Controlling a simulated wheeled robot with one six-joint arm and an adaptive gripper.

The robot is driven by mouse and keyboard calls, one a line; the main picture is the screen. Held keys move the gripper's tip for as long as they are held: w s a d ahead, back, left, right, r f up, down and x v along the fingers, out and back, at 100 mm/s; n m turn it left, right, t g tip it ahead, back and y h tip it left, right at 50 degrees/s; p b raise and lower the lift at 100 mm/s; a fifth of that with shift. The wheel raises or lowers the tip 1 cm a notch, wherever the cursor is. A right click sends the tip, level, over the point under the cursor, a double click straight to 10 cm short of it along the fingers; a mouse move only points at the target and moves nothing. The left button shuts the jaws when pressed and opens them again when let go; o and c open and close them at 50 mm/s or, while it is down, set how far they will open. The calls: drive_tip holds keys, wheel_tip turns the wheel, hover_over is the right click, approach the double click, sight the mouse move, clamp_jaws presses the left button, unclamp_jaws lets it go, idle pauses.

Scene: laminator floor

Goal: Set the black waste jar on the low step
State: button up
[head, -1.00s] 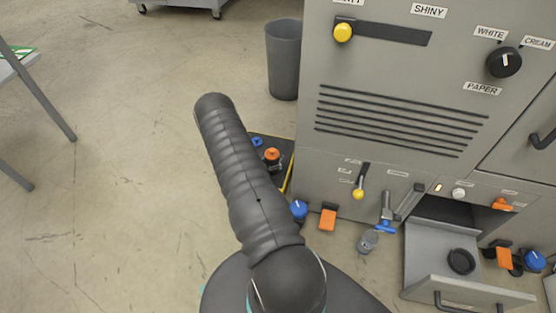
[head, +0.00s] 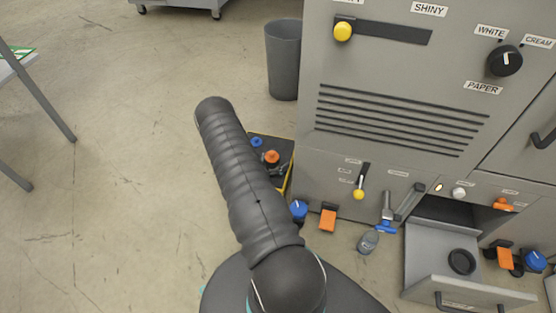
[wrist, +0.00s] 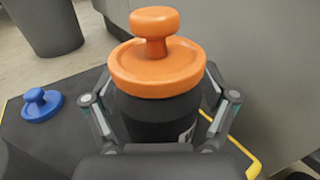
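The black waste jar (wrist: 150,115) has a wide orange lid with a knob (wrist: 155,60). It stands upright between the fingers of my gripper (wrist: 160,115), which look closed against its sides. In the head view the orange lid (head: 271,157) shows just right of my arm, and the arm hides much of the jar. The low step (wrist: 70,120) is black with a yellow edge and lies under the jar; it also shows in the head view (head: 284,146). The jar's base is hidden, so I cannot tell whether it touches the step.
A blue knobbed lid (wrist: 42,105) is on the step left of the jar. A grey bin (head: 283,60) stands behind. The grey machine (head: 400,110) rises close on the right, with an open drawer (head: 440,260) low down. Floor on the left is clear.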

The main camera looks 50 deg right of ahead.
drive_tip(key=a, duration=0.4)
drive_tip(key=w+a, duration=0.1)
drive_tip(key=a, duration=0.7)
drive_tip(key=shift+w+r, duration=0.1)
drive_tip(key=shift+w, duration=0.05)
drive_tip(key=s+a+r+m+g+y, duration=0.1)
drive_tip(key=a+r+m+y, duration=0.2)
drive_tip(key=r, duration=0.6)
drive_tip(key=a+r+m+g+y, duration=0.2)
drive_tip(key=r+m, duration=0.2)
drive_tip(key=r, duration=0.6)
drive_tip(key=s+a+r+m+g+y, duration=0.1)
drive_tip(key=a+r+m+y, duration=0.2)
drive_tip(key=r, duration=0.6)
drive_tip(key=s+a+r+m+t+y, duration=0.3)
drive_tip(key=s+a+r+t+y, duration=0.2)
drive_tip(key=s+a+r, duration=0.2)
drive_tip(key=s+a+r+m+t+y, duration=0.3)
drive_tip(key=s+a+r+t+y, duration=0.2)
drive_tip(key=a+r, duration=0.7)
drive_tip(key=shift+s+a+r+m+t, duration=0.35)
drive_tip(key=shift+s+t, duration=0.35)
drive_tip(key=shift+s, duration=0.45)
